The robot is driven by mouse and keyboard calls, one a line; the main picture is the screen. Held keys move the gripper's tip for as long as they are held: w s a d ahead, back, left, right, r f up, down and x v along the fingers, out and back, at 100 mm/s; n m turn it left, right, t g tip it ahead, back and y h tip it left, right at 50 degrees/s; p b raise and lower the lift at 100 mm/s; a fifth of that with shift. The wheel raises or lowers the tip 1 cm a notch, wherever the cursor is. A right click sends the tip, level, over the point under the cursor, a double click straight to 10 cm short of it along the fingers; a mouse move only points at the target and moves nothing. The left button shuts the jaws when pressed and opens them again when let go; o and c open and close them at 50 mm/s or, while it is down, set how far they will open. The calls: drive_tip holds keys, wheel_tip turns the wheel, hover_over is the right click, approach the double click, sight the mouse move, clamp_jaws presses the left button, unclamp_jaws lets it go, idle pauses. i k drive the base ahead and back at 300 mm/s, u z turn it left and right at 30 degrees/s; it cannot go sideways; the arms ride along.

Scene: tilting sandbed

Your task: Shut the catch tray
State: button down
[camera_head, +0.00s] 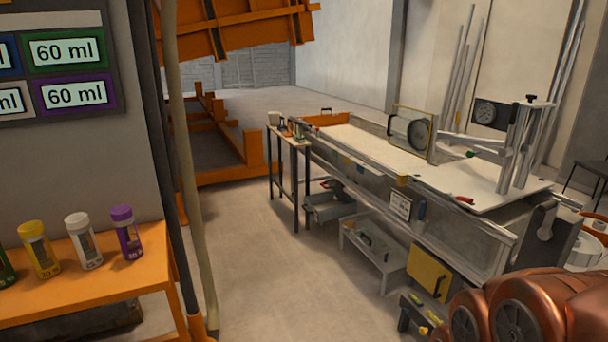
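The sandbed (440,245) is a long grey bench with a pale top, running from the middle to the right of the head view. Below its far end a grey tray-like piece (330,207) juts out at the side. It looks like the catch tray, partly pulled out, but it is small and I cannot be sure. My gripper is not in view.
An orange shelf (90,285) with several capped vials stands at the left, beside upright poles. A low grey stool (375,252) and a yellow panel (428,273) are beside the bench. A small side table (288,142) stands by its far end. The floor (255,250) between shelf and bench is clear.

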sight(322, 207)
drive_tip(key=i, duration=4)
drive_tip(key=u, duration=1.9)
